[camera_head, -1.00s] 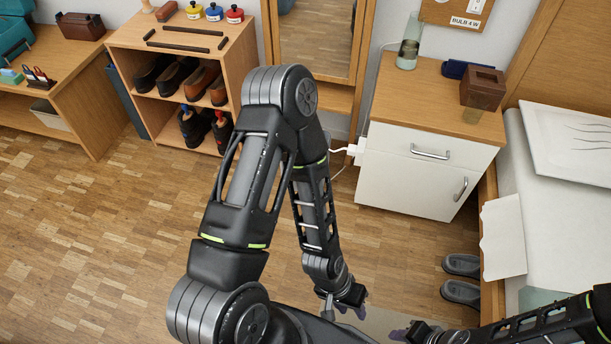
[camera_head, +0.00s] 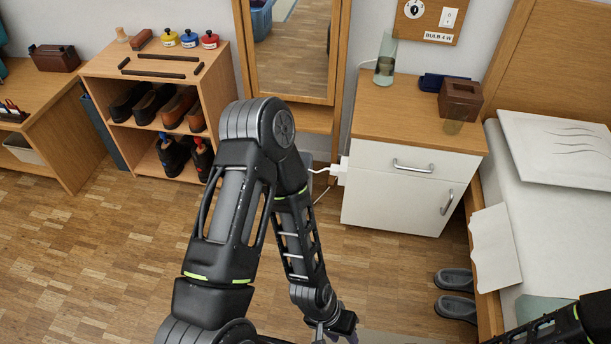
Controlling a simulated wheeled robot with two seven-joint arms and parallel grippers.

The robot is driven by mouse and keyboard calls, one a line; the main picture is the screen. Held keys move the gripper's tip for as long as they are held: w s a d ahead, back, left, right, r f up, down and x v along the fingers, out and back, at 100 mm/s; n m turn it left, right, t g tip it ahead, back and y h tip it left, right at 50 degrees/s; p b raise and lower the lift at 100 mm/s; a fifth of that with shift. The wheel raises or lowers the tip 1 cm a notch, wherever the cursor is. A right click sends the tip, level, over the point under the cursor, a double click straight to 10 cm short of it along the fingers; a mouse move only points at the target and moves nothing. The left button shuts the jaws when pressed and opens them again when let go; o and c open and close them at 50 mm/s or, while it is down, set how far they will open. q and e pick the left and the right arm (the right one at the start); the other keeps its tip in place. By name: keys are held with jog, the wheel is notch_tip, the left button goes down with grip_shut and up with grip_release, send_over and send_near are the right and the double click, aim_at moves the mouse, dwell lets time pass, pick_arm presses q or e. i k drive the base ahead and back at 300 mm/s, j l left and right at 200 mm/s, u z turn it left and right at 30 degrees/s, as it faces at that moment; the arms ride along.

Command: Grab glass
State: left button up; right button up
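A tall clear glass vessel (camera_head: 386,58) with a darker, greenish lower part stands at the back left of the wooden top of the white bedside cabinet (camera_head: 400,118). My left gripper (camera_head: 342,332) is low at the bottom edge of the view, well below and in front of the cabinet, apart from both vessels. Its fingertips are mostly cut off, so its opening cannot be told. My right arm shows at the lower right; its gripper is out of view.
The brown box (camera_head: 460,99) and a dark blue item (camera_head: 443,82) share the cabinet top. The cabinet's drawer (camera_head: 413,165) is shut. A bed (camera_head: 560,200) stands at the right, with grey slippers (camera_head: 455,292) beside it. A shoe shelf (camera_head: 160,90) stands left; floor between is clear.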

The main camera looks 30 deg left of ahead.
aim_at(457, 113)
jog(key=j+z, duration=0.1)
jog(key=z, duration=0.9)
jog(key=j+z, duration=0.35)
jog(key=j, duration=0.15)
jog(key=i+j+z, duration=0.1)
jog(key=j+z, duration=0.3)
jog(key=j, duration=0.15)
jog(key=k+j+z, duration=0.1)
jog(key=j+z, duration=0.25)
jog(key=j, duration=0.15)
jog(key=k+j, duration=0.1)
jog(key=j, duration=0.7)
jog(key=k+j+z, duration=0.1)
jog(key=j, duration=0.35)
